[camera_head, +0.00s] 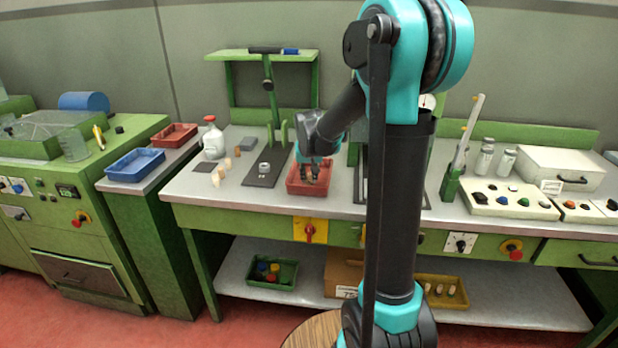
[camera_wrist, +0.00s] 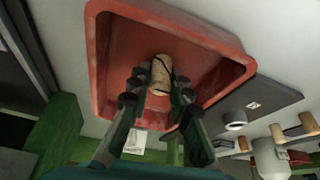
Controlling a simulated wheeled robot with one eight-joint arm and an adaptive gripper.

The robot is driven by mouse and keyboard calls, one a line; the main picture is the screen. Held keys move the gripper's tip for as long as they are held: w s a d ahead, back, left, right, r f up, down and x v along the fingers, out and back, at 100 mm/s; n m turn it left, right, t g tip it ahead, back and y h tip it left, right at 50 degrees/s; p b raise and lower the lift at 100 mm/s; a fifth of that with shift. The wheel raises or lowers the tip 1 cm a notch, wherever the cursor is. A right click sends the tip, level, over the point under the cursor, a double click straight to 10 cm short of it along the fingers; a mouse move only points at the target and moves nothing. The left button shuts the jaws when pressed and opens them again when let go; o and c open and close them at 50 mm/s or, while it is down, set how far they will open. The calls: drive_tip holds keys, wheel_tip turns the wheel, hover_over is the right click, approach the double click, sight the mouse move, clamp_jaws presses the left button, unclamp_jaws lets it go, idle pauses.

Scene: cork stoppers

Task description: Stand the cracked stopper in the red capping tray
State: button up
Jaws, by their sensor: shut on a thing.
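My gripper (camera_head: 311,174) is over the red tray (camera_head: 306,191) on the middle bench. In the wrist view, my gripper (camera_wrist: 158,88) is shut on a tan cork stopper (camera_wrist: 161,70) with a dark crack line across its side. The stopper lies between the fingertips, inside the outline of the red tray (camera_wrist: 115,62). No other thing shows in the tray. I cannot tell whether the stopper's lower end touches the tray floor. In the head view the stopper is too small and covered to make out.
Several other stoppers (camera_head: 221,171) stand left of a dark plate (camera_head: 266,172) bearing a small metal ring (camera_head: 264,168). A white bottle (camera_head: 213,141) stands behind them. A blue tray (camera_head: 135,164) and another red tray (camera_head: 174,135) are on the left bench. A green stand (camera_head: 268,95) rises behind.

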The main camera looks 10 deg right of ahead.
drive_tip(key=shift+f, duration=0.2)
drive_tip(key=shift+o, duration=1.2)
drive_tip(key=o, duration=0.4)
drive_tip(key=shift+r, duration=0.1)
drive_tip(key=d+v, duration=0.1)
drive_tip(key=v, duration=1)
drive_tip(key=s+d+f+n, duration=0.1)
drive_tip(key=s+d+f, duration=0.1)
drive_tip(key=s+f, duration=0.7)
drive_tip(key=s+d+f, duration=0.1)
drive_tip(key=s+f, duration=0.7)
drive_tip(key=s, duration=0.8)
drive_tip(key=shift+s+d+f+n+y, duration=0.3)
drive_tip(key=shift+s+d+f+n, duration=0.1)
